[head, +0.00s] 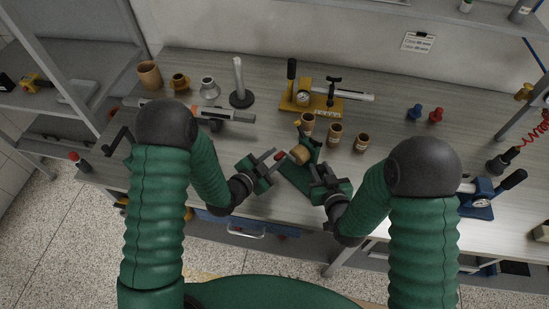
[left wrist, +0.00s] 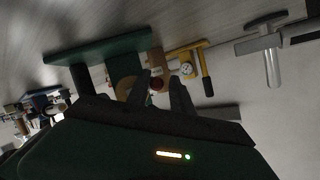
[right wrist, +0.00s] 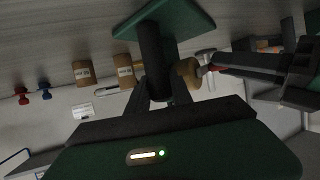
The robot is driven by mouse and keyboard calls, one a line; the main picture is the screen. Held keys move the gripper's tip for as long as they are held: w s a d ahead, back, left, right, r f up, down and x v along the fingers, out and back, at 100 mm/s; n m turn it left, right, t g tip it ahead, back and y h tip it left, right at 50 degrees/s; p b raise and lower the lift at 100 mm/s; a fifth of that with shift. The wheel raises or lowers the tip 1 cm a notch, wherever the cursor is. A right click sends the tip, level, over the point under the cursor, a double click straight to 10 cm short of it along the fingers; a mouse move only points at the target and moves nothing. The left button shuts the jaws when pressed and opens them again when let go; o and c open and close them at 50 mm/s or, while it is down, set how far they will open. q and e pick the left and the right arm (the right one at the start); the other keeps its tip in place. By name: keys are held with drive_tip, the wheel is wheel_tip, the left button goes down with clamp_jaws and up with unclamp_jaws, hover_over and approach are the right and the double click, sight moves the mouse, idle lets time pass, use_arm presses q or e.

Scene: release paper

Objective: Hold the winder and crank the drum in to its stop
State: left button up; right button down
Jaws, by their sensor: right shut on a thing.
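The winder has a green base (head: 295,178), a tan drum (head: 299,154) and a dark post (right wrist: 150,55). My right gripper (head: 318,172) is shut on the post, as the right wrist view shows. A red knob (head: 280,155) is on the drum's left side. Part of the winder is hidden behind my right gripper.
Several labelled tan cups (head: 335,134) stand just behind and right of the winder. A yellow device with a gauge (head: 303,98) is further back. A grey tube (head: 232,116) lies to the left. A blue clamp (head: 482,198) is at the right. The table's right middle is clear.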

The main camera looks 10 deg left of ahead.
use_arm(q)
drive_tip(key=shift+s, duration=0.1)
use_arm(e)
drive_tip(key=shift+a, duration=0.15)
use_arm(q)
drive_tip(key=v, duration=0.7)
drive_tip(key=shift+s+a, duration=0.1)
use_arm(e)
drive_tip(key=c, duration=1.5)
unclamp_jaws()
drive_tip(key=shift+r, duration=0.1)
drive_tip(key=o, duration=0.4)
drive_tip(key=shift+o, duration=0.2)
